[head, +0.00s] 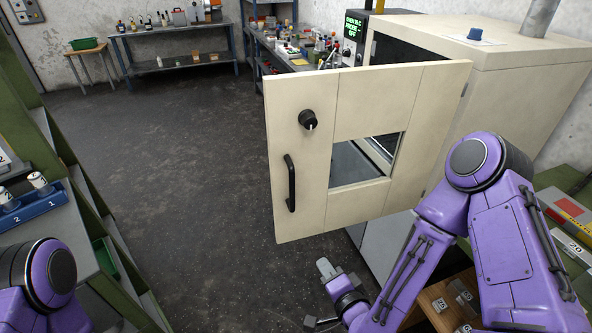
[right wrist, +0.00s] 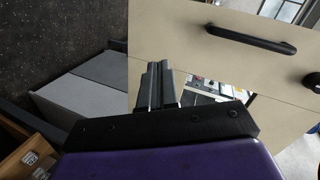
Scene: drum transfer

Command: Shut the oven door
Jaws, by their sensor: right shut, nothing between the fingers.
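The cream oven (head: 520,85) stands at the right in the head view. Its door (head: 345,110) is open, swung out toward the left of the oven. The door carries a black upright handle (head: 290,183), a black knob (head: 308,120) and a window (head: 350,165). My right gripper (head: 326,268) is shut and empty, low in front of the door, below its bottom edge in the picture. In the right wrist view the shut fingers (right wrist: 158,75) show against the door (right wrist: 180,45), with the handle (right wrist: 250,39) farther right; contact cannot be told. My left gripper is out of view.
A green rack with a blue tray (head: 40,200) stands at the left. A wooden surface with numbered blocks (head: 455,300) is below my right arm. Benches (head: 175,60) with bottles line the back wall. The dark floor (head: 185,150) left of the door is clear.

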